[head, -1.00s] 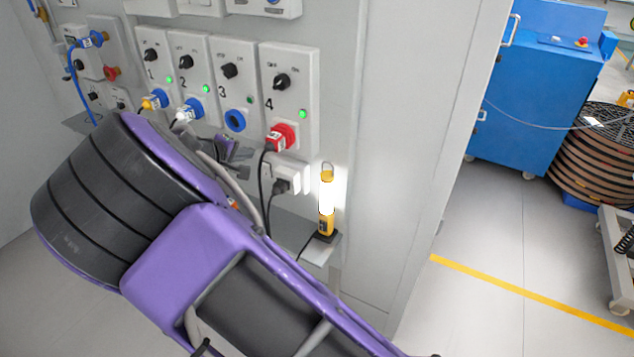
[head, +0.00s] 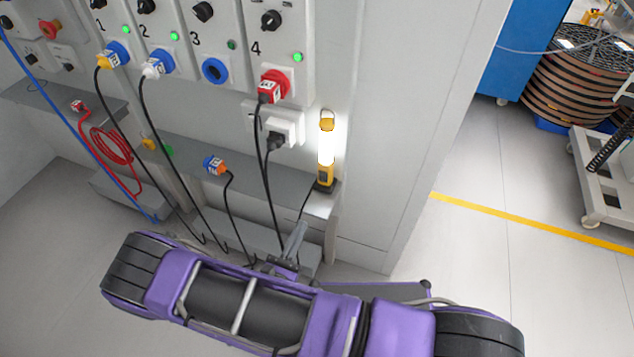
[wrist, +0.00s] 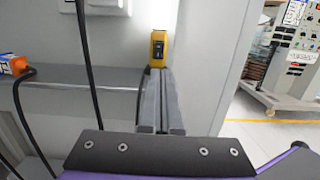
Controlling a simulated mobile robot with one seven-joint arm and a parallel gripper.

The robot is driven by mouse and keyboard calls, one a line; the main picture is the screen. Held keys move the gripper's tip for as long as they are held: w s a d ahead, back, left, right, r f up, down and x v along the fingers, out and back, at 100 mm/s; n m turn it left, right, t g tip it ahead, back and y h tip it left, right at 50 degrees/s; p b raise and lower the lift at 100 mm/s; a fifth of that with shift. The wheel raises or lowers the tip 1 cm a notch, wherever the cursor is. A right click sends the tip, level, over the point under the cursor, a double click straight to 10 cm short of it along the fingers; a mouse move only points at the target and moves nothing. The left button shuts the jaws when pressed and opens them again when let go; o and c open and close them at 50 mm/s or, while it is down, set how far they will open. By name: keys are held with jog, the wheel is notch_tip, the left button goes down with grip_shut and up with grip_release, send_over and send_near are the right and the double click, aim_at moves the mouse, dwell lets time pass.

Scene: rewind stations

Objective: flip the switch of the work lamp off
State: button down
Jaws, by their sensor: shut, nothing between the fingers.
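The work lamp (head: 326,150) stands upright on the right end of the grey shelf, with a yellow body, a yellow hook on top and a tube that glows white. In the wrist view the lamp's yellow lower body (wrist: 158,61) shows just beyond my fingertips, with a dark switch area (wrist: 158,46) on its front. My gripper (head: 299,232) is shut and empty, below and in front of the shelf, pointing up towards the lamp. Its fingers (wrist: 158,74) also show in the wrist view. I cannot tell the exact gap to the lamp; they look apart.
The grey shelf (head: 185,152) runs along the panel wall. Black cables hang from the red plug (head: 272,88) and a black plug left of the lamp. An orange-and-blue connector (head: 215,166) lies on the shelf. Open floor (head: 470,265) lies to the right.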

aim_at(323, 176)
jog(key=shift+d, duration=0.1)
dwell(0.3)
jog(key=x, duration=1.3)
jog(key=shift+w+d+b, duration=0.15)
jog(key=shift+w+b, duration=0.15)
jog(key=shift+w, duration=0.1)
jog(key=shift+w+d+r+p, duration=0.1)
jog(key=shift+w+r+p, duration=0.3)
jog(key=shift+r+p, duration=0.2)
jog(key=shift+g+p, duration=0.5)
jog(key=shift+p, duration=0.15)
jog(key=shift+w+d+f, duration=0.1)
